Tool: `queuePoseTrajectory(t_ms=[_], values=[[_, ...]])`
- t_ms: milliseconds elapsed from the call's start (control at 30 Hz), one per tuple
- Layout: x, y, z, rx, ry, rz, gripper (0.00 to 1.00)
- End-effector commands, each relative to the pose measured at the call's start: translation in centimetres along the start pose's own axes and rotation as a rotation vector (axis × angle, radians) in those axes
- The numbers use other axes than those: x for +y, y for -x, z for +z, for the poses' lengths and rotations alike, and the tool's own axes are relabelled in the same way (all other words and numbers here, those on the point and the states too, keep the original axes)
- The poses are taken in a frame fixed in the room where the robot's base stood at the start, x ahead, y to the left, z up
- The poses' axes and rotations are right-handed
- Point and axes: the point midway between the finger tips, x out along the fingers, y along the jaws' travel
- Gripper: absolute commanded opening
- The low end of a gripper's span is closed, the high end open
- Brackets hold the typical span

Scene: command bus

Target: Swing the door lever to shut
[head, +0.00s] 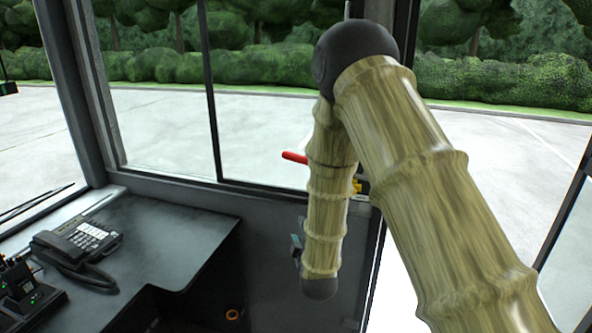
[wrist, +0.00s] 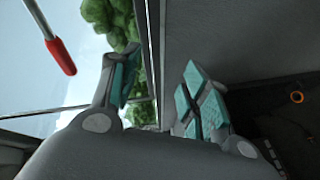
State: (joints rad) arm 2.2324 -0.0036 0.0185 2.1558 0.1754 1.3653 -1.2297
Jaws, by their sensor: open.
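The door lever has a red grip (head: 294,157), which sticks out to the left from behind my arm in the head view. The rest of the lever is hidden there. In the wrist view the red grip (wrist: 62,57) hangs at the end of a thin metal rod at the upper left. My gripper (wrist: 160,85) is open and empty, with its teal-padded fingers spread apart. The grip is outside the fingers, to the left of the left finger, and not touching it. In the head view only a bit of my gripper (head: 297,250) shows beside my arm, below the grip.
A dark desk (head: 165,235) with a phone (head: 78,243) and radio chargers (head: 22,290) stands at the left. A grey wall panel (head: 265,235) is below the window. A small yellow part (head: 357,187) shows behind my arm. An orange ring (head: 232,314) is low down.

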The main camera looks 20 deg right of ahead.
Motion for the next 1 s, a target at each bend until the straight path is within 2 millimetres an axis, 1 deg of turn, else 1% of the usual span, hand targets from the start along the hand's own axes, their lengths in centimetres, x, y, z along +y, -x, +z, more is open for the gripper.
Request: queuePoseTrajectory(t_ms=[33,100,200,300,400,467,567,900,1000], values=[[3.5,-1.0,-1.6,0.021,0.053,0.078,0.46],[7.3,-1.8,-3.2,0.036,0.128,0.171,0.46],[11.3,-2.3,-4.8,0.043,0.205,0.271,0.46],[13.6,-2.5,-5.8,0.042,0.249,0.328,0.46],[14.6,-2.9,-6.1,0.041,0.267,0.350,0.46],[14.9,-3.2,-6.2,0.040,0.269,0.353,0.46],[15.3,-4.3,-6.2,0.039,0.268,0.352,0.46],[17.1,-9.4,-6.7,0.039,0.266,0.351,0.46],[17.4,-10.7,-6.8,0.040,0.266,0.349,0.46]])
